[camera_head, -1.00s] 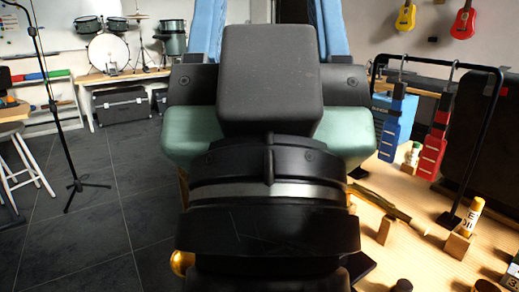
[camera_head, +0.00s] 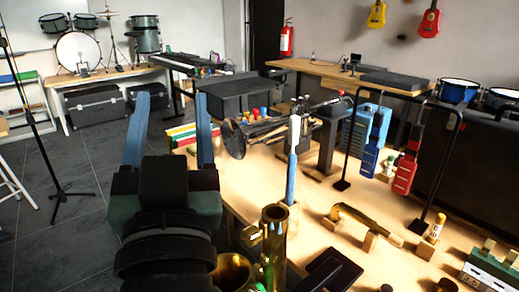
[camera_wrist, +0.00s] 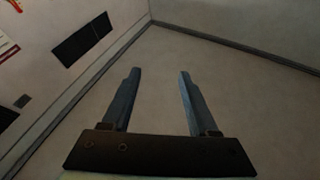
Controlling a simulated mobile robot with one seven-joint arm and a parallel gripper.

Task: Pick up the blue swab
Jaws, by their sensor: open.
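A slim upright thing with a blue lower part and a white upper part, which looks like the blue swab (camera_head: 291,175), stands on the table in the head view. Its foot is by a small wooden block, partly behind a brass tube. My gripper (camera_head: 172,125) is open and empty, its two blue fingers pointing up. It is left of the swab and apart from it. In the wrist view my gripper (camera_wrist: 160,75) is open with only wall and bare surface beyond it; the swab does not show there.
A brass tube (camera_head: 273,240) stands in front of the swab. A black stand with instruments (camera_head: 240,135) is behind it. A brass piece (camera_head: 365,220) rests on wooden blocks to the right. A black rack (camera_head: 349,130) holds blue and red hanging items.

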